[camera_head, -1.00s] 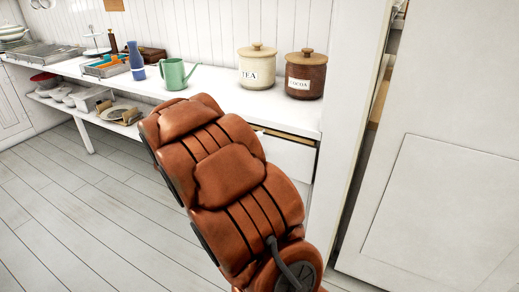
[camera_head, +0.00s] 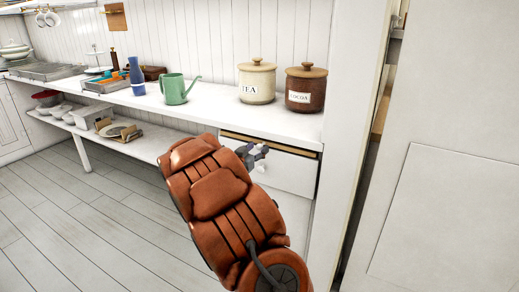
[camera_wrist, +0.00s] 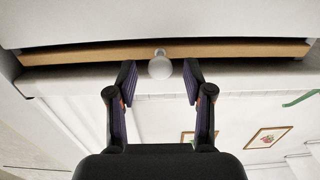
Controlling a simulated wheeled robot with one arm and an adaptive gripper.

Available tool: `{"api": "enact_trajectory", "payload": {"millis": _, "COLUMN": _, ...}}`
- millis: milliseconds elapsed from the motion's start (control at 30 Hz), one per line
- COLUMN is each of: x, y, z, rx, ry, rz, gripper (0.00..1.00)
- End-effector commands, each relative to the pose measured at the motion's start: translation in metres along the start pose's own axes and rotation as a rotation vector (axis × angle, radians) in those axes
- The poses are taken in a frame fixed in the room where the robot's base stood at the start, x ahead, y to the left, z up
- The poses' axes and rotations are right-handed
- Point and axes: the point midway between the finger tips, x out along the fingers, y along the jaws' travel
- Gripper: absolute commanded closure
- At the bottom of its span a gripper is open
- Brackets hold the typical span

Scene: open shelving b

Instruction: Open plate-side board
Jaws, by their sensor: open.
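A white drawer front (camera_head: 292,172) sits under the right end of the counter, with a brown wooden strip (camera_head: 285,144) along its top; I cannot tell which part is the plate-side board. In the wrist view the wooden strip (camera_wrist: 90,53) runs across the picture, with a round white knob (camera_wrist: 160,67) in front of it. My gripper (camera_wrist: 159,82) is open and empty, with the knob between its fingertips and a gap on each side. In the head view my gripper (camera_head: 252,154) is in front of the drawer, partly hidden by my arm.
On the white counter (camera_head: 222,112) stand a tea canister (camera_head: 257,82), a cocoa canister (camera_head: 305,89), a green watering can (camera_head: 176,89) and a blue bottle (camera_head: 136,75). A lower shelf (camera_head: 146,148) holds plates and bowls. A white upright panel (camera_head: 349,110) is close on the right.

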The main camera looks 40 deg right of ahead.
Motion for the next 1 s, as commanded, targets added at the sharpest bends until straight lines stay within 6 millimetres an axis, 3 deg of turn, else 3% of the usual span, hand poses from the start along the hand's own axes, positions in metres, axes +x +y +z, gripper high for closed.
{"api": "enact_trajectory", "payload": {"millis": 200, "x": 0.017, "y": 0.000, "z": -0.001, "rx": 0.001, "ry": 0.004, "rz": 0.001, "gripper": 0.49}}
{"api": "enact_trajectory", "payload": {"millis": 600, "x": 0.021, "y": 0.000, "z": -0.001, "rx": 0.000, "ry": 0.002, "rz": -0.001, "gripper": 0.49}}
{"api": "enact_trajectory", "payload": {"millis": 1000, "x": 0.021, "y": 0.000, "z": -0.001, "rx": 0.000, "ry": 0.001, "rz": -0.001, "gripper": 0.89}}
